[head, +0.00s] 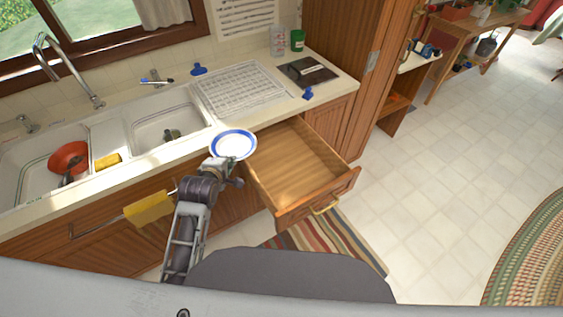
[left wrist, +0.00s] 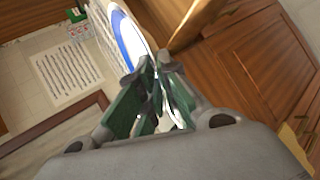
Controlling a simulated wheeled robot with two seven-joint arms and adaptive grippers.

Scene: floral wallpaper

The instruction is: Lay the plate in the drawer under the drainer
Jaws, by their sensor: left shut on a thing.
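A white plate with a blue rim (head: 233,145) is held by my left gripper (head: 228,166) at the counter's front edge, beside the open drawer. The gripper is shut on the plate's near edge. In the left wrist view the plate (left wrist: 128,40) rises between the fingers of my left gripper (left wrist: 150,75). The wooden drawer (head: 292,168) is pulled out and its visible inside is bare. The white drainer (head: 240,89) lies on the counter above and behind the drawer. My right gripper is in neither view.
A double sink (head: 165,128) is at left, with a red bowl (head: 68,157) and a yellow sponge (head: 108,161). A yellow cloth (head: 149,210) hangs on the front rail. A dark board (head: 307,72) lies right of the drainer. A striped rug (head: 345,240) lies below the drawer.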

